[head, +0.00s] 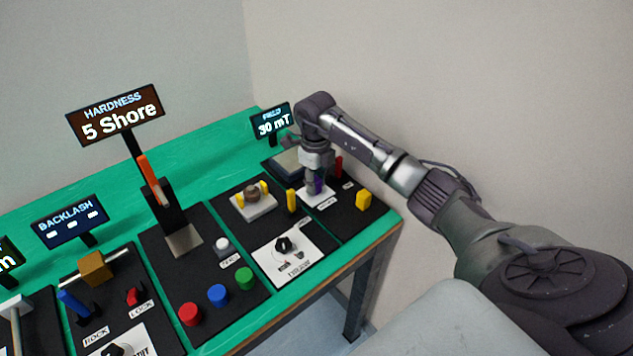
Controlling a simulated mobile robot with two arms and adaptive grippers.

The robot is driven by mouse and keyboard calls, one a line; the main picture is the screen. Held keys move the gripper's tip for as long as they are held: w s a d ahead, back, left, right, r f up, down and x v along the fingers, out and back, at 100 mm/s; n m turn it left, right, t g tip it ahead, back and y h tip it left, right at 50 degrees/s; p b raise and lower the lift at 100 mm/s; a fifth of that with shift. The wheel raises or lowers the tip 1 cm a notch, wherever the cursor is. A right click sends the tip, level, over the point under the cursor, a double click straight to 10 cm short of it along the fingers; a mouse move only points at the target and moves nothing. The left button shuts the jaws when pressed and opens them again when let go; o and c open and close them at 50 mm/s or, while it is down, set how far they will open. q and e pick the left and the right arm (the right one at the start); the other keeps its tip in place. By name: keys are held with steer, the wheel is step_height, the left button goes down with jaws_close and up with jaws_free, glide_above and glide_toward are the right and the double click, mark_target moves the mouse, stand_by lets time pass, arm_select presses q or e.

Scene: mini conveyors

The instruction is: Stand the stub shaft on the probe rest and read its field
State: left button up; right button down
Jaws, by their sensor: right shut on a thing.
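My right gripper (316,178) points straight down over the field station at the right end of the bench. It is shut on a small purple piece, which looks like the stub shaft (319,186); the fingers hide most of it. Directly below is a small white plate (313,198), apparently the probe rest. I cannot tell whether the shaft touches it. The field display (273,121) behind reads 30 mT. My left gripper is not in view.
A yellow block (363,200) and a red post (339,167) stand close to the right gripper. A grey pad (287,163) lies behind it. A yellow post (291,201) and the hardness station's display (115,114), reading 5 Shore, are to the left. A wall rises behind the bench.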

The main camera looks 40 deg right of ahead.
mark_target(316, 179)
steer(key=c, duration=1.3)
jaws_free()
steer(key=shift+f, duration=0.15)
steer(key=shift+o, duration=2.1)
steer(key=shift+r, duration=0.6)
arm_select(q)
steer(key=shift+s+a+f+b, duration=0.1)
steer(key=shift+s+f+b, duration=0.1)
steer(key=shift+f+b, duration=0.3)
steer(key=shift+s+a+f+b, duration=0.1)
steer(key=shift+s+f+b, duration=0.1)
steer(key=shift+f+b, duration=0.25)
arm_select(e)
step_height(316, 179, up, 11)
